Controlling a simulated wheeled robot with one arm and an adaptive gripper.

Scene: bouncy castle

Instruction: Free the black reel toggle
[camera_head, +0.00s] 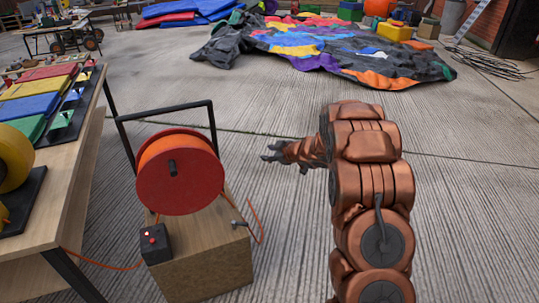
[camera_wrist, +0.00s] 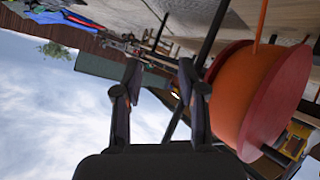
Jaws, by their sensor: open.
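A red reel (camera_head: 180,183) wound with orange cable stands in a black tube frame (camera_head: 165,111) on a wooden block (camera_head: 205,268). A small black box (camera_head: 156,243) with red and white spots is at the block's left front corner. A small dark fitting (camera_head: 238,223) is on the block to the right of the reel. I cannot tell which part is the toggle. My gripper (camera_head: 272,153) is open and empty, to the right of the reel and apart from it. In the wrist view, my open fingers (camera_wrist: 160,78) have the reel (camera_wrist: 285,92) at their right.
A workbench (camera_head: 75,190) with coloured panels and a yellow roll (camera_head: 12,160) stands at the left. An orange cable (camera_head: 100,264) runs between bench and block. Crumpled fabric (camera_head: 320,50) lies far back. The concrete between is mostly clear.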

